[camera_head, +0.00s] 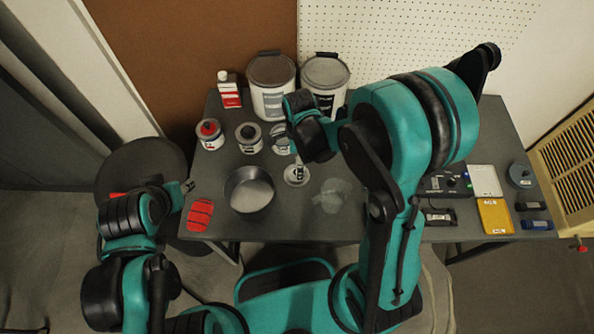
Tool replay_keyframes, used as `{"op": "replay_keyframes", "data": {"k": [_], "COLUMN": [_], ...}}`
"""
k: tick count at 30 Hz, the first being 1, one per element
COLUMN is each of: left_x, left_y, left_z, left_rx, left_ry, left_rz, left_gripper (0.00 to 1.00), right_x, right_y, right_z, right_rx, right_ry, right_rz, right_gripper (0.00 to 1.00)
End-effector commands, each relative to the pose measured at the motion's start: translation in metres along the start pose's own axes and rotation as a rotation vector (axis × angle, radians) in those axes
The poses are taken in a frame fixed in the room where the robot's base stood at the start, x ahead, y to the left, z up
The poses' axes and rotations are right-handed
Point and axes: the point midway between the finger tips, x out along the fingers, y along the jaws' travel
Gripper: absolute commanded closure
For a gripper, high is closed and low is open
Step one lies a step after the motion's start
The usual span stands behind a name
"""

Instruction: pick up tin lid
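A small round silver disc (296,176), which looks like the tin lid, lies on the grey table near its middle; a small pale-and-dark item on it is too small to make out. My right gripper (300,106) is above the table, behind the disc in the picture, near the small tins. Its fingertips are hidden or too small to read. My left gripper (188,186) is at the table's left edge, just above the red item, away from the disc. I cannot tell how far its fingers are apart.
A shallow metal pan (249,190) and a clear crumpled-looking item (336,195) flank the disc. Small tins (249,137) and two large buckets (271,85) stand behind. A red slotted item (200,215) is front left. Devices and a yellow box (494,215) fill the right.

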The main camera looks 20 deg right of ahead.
Motion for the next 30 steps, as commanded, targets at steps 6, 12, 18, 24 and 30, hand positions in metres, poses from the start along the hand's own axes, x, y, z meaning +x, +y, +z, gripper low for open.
{"op": "replay_keyframes", "data": {"k": [6, 12, 18, 24, 30], "left_x": [0.003, 0.011, 0.025, 0.031, 0.030], "left_y": [0.000, 0.000, 0.000, 0.000, 0.000], "left_z": [0.002, 0.008, 0.018, 0.022, 0.021], "left_rx": [0.000, 0.000, 0.000, 0.000, 0.000], "left_ry": [0.000, 0.000, 0.000, 0.000, 0.000], "left_rz": [0.000, 0.000, 0.000, 0.000, 0.000], "left_gripper": [0.60, 0.60, 0.60, 0.60, 0.60], "right_x": [0.023, 0.043, 0.072, 0.090, 0.088], "right_y": [0.000, 0.000, -0.004, -0.003, -0.003], "right_z": [0.002, 0.002, 0.003, 0.002, 0.002], "right_rx": [0.087, 0.086, 0.086, 0.085, 0.085], "right_ry": [0.010, 0.009, 0.009, 0.009, 0.009], "right_rz": [0.027, 0.026, 0.025, 0.025, 0.025], "right_gripper": [0.00, 0.00, 0.00, 0.00, 0.08]}}
